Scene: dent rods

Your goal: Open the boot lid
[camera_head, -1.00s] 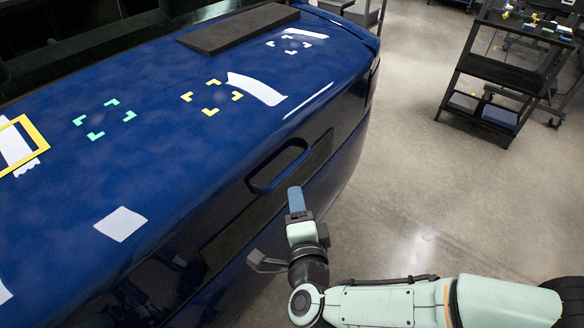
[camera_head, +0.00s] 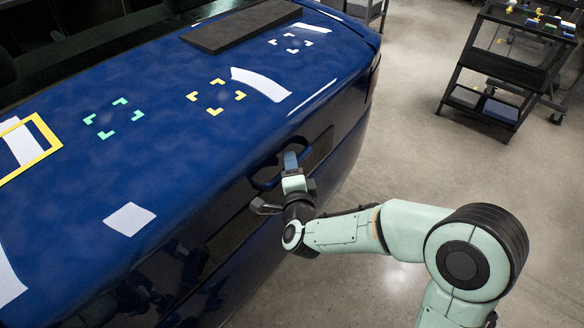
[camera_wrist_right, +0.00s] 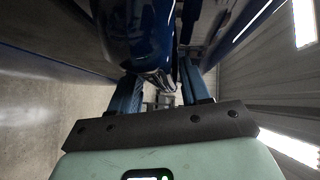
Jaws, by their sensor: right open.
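The blue boot lid (camera_head: 190,150) fills the left and middle of the head view and looks closed. Its dark-rimmed loop handle (camera_head: 262,180) is on the rear face, partly hidden by my right gripper. My right gripper (camera_head: 290,162) is at the right part of this handle, with its blue finger overlapping the opening. In the right wrist view my gripper (camera_wrist_right: 160,92) has its two blue fingers apart. A glossy dark blue body part (camera_wrist_right: 132,40) lies just ahead of the fingers; whether it sits between them I cannot tell. My left gripper is not in view.
Yellow (camera_head: 216,96) and green (camera_head: 113,118) corner markers, white patches (camera_head: 129,219) and a dark flat block (camera_head: 242,25) are on the lid. A black trolley (camera_head: 505,70) stands back right. The floor (camera_head: 400,130) between is clear.

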